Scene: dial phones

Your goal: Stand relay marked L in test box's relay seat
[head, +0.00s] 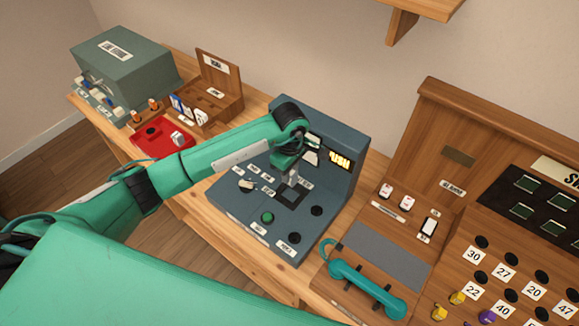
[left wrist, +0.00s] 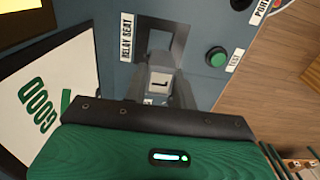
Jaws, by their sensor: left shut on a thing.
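The test box (head: 240,215) is a dark blue-grey unit with an upright back panel. Its relay seat (head: 293,198) is a dark square on the top face, and in the left wrist view the seat (left wrist: 180,42) shows beside a RELAY SEAT label. My left gripper (head: 291,178) points down over the seat. It is shut on a grey relay marked L (left wrist: 160,83). The relay's end overlaps the seat's near edge in the left wrist view; I cannot tell whether it touches the seat. My right gripper is not in view.
A green button (left wrist: 216,58) sits beside the seat. A lit yellow sign (head: 341,161) is on the back panel. A red tray (head: 150,152) and wooden rack (head: 222,100) stand left. A teal handset (head: 365,288) and wooden switchboard (head: 440,130) are on the right.

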